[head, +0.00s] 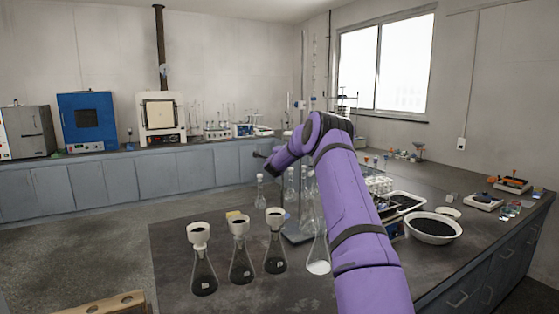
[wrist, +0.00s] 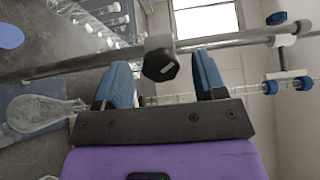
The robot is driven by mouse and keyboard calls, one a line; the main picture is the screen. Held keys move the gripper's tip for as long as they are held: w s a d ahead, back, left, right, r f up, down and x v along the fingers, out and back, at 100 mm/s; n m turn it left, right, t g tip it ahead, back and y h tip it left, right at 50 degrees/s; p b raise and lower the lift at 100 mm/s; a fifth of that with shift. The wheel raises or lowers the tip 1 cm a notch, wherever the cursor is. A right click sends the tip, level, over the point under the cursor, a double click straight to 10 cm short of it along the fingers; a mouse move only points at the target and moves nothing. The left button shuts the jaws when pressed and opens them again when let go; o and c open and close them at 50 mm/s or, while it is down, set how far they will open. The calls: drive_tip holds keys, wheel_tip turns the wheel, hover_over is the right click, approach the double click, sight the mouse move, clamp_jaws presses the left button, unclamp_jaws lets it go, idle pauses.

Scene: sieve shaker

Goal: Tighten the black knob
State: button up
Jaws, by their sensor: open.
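The black knob (wrist: 161,65) is a dark, faceted knob with a pale mark on its face. It sits on a light clamp body (wrist: 158,42) on a metal rod (wrist: 225,42). In the wrist view my gripper (wrist: 163,76) is open, with one blue-padded finger on each side of the knob. A gap shows on both sides, wider on the right, and I see no contact. I cannot tell how deep the knob sits between the fingers. In the head view my gripper (head: 260,155) is small and dark at the end of my purple arm, and I cannot make out the knob.
Three dark-filled flasks with funnels (head: 241,262) stand on the near bench (head: 175,243). Glass flasks (head: 318,252) stand close beside my arm. A white bowl (head: 433,228) of dark grains is to the right. In the wrist view, blue-tipped fittings (wrist: 277,18) are at right.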

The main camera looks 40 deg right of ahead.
drive_tip(key=v, duration=1)
idle(0.3)
drive_tip(key=a+r+n+t+y, duration=0.2)
drive_tip(key=a+r+n+y, duration=0.55)
drive_tip(key=a, duration=0.85)
drive_tip(key=s+a+r+n+y, duration=0.2)
drive_tip(key=s+a+r+n, duration=0.25)
drive_tip(key=a, duration=0.35)
drive_tip(key=s+a+r+n+y, duration=0.1)
drive_tip(key=s+a+r+n, duration=0.25)
drive_tip(key=s+a, duration=0.35)
drive_tip(key=s+a+n+g+y, duration=0.2)
drive_tip(key=s+a+n, duration=0.2)
drive_tip(key=s+a, duration=0.4)
drive_tip(key=s+a+f+n+g, duration=0.2)
drive_tip(key=s+n, duration=0.1)
drive_tip(key=s, duration=0.7)
drive_tip(key=s+a+f+n+g+y, duration=0.1)
drive_tip(key=s+a+f+n+g, duration=0.1)
drive_tip(key=s, duration=0.8)
drive_tip(key=s+a+f+n+g, duration=0.2)
drive_tip(key=s+n, duration=0.1)
drive_tip(key=s, duration=0.8)
drive_tip(key=shift+a+n, duration=0.3)
drive_tip(key=shift+n, duration=0.05)
drive_tip(key=shift+w+f, duration=0.1)
